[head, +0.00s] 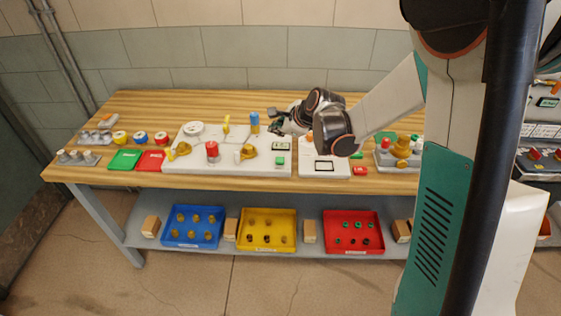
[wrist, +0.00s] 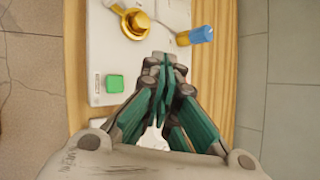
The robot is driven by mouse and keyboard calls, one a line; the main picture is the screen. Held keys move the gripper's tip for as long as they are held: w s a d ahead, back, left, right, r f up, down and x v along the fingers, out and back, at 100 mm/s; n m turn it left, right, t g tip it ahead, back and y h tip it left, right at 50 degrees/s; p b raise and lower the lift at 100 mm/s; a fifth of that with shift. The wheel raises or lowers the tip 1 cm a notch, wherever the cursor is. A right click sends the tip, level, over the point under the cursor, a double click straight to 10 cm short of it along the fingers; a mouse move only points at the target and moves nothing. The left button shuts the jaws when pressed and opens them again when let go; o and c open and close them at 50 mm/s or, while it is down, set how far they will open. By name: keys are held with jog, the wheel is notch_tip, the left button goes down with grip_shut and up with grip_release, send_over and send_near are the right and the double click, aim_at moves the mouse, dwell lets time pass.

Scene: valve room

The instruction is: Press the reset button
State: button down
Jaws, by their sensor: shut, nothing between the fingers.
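A green square button (head: 280,161), the likeliest reset button, sits near the front right corner of the white panel (head: 225,163) on the wooden bench. The button also shows in the wrist view (wrist: 115,83), left of my gripper (wrist: 163,62); any label is too small to read. My gripper is shut and empty. In the head view, my gripper (head: 273,122) is above the back right part of the panel, beyond the button and apart from it. The button is unobstructed in both views.
A blue-handled lever (wrist: 200,35) and a gold valve (wrist: 135,22) stand near my fingertips. A red knob (head: 212,149) and a white wheel (head: 194,129) are further left on the panel. Blue, yellow and red trays (head: 267,250) sit on the lower shelf.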

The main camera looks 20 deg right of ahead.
aim_at(278, 160)
jog(key=shift+f, duration=0.15)
notch_tip(278, 160, down, 9)
jog(key=b, duration=0.6)
jog(key=shift+r, duration=0.2)
jog(key=shift+f, duration=0.1)
dwell(1.3)
jog(key=shift+f+b, duration=0.25)
jog(key=shift+b, duration=0.3)
jog(key=shift+f+b, duration=0.45)
jog(key=shift+f, duration=0.05)
dwell(0.4)
jog(key=shift+r, duration=0.1)
dwell(0.4)
jog(key=shift+r+p, duration=0.6)
jog(key=shift+r, duration=0.2)
jog(key=shift+r, duration=0.15)
jog(key=shift+r+p, duration=1.65)
jog(key=shift+r, duration=0.7)
